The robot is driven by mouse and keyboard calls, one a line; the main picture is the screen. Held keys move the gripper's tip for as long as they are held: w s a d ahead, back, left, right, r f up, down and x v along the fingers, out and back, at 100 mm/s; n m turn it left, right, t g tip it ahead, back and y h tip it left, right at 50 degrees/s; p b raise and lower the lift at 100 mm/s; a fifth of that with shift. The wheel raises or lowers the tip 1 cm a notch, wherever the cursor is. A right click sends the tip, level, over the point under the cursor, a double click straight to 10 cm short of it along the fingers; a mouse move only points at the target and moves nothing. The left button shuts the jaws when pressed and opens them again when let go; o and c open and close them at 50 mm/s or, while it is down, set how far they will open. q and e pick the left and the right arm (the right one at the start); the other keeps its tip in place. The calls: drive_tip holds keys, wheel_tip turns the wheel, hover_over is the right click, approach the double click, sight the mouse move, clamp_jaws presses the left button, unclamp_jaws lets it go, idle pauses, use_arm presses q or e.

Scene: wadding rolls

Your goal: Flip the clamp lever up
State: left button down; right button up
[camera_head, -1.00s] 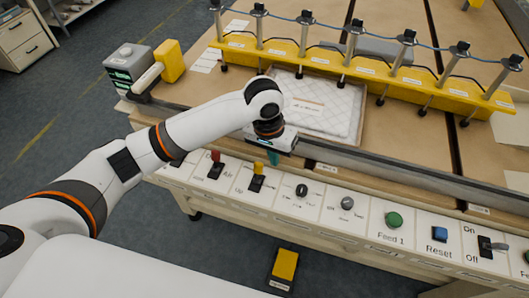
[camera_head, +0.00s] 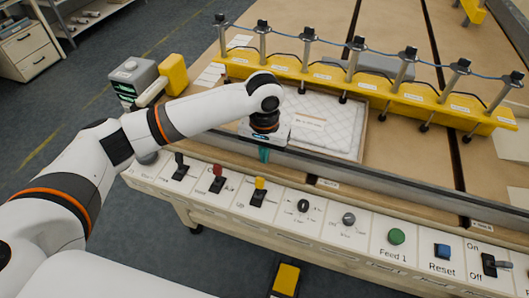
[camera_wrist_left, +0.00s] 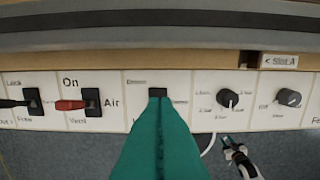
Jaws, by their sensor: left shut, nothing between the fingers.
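A row of levers and knobs sits on the white control panel along the table's front edge. It has a black lever (camera_head: 180,165), a red lever (camera_head: 217,178) and a yellow lever (camera_head: 260,184), each on a black base. The labels are too small to tell for certain which one is the clamp lever. My left gripper (camera_head: 264,154) has teal fingers, shut and empty, pointing down above and behind the yellow lever. In the left wrist view the fingers (camera_wrist_left: 158,105) cover most of that lever's place; the red lever (camera_wrist_left: 72,105) shows to their left.
Right of the levers are two knobs (camera_head: 348,219), a green button (camera_head: 396,237), a blue button (camera_head: 442,250) and an on/off switch (camera_head: 489,264). A metal rail (camera_head: 400,200) runs behind the panel. A quilted white pad (camera_head: 325,130) lies behind the gripper.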

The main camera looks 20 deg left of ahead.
sight(259, 188)
use_arm(q)
wheel_tip(259, 188, down, 7)
drive_tip(key=shift+f, duration=0.1)
drive_tip(key=shift+w, duration=0.15)
idle(0.4)
